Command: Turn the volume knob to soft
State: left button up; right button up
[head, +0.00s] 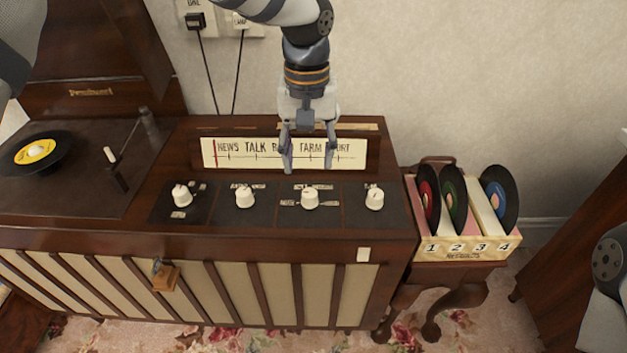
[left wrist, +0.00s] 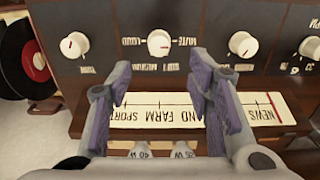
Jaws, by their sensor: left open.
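A row of cream knobs sits on the black control panel (head: 276,218) of a wooden radio cabinet. The volume knob (head: 310,198) is the third from the left in the head view. In the left wrist view, which sees the panel upside down, the volume knob (left wrist: 160,42) has small labels that look like LOUD and MUTE beside it. My left gripper (head: 309,168) points down, open and empty, with its fingers in front of the dial strip. In the left wrist view the volume knob lies just beyond the gap between the fingertips (left wrist: 162,72), apart from them. My right gripper is out of view.
Other knobs (head: 245,196) (head: 375,198) flank the volume knob. The dial strip (head: 222,153) stands behind the panel. A turntable with a black record (head: 60,152) is at left. A record rack (head: 468,247) stands at right on a small table.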

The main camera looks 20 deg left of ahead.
aim_at(310, 192)
pick_arm(q)
notch_tip(310, 192, down, 9)
jog(key=shift+f, duration=0.2)
grip_shut()
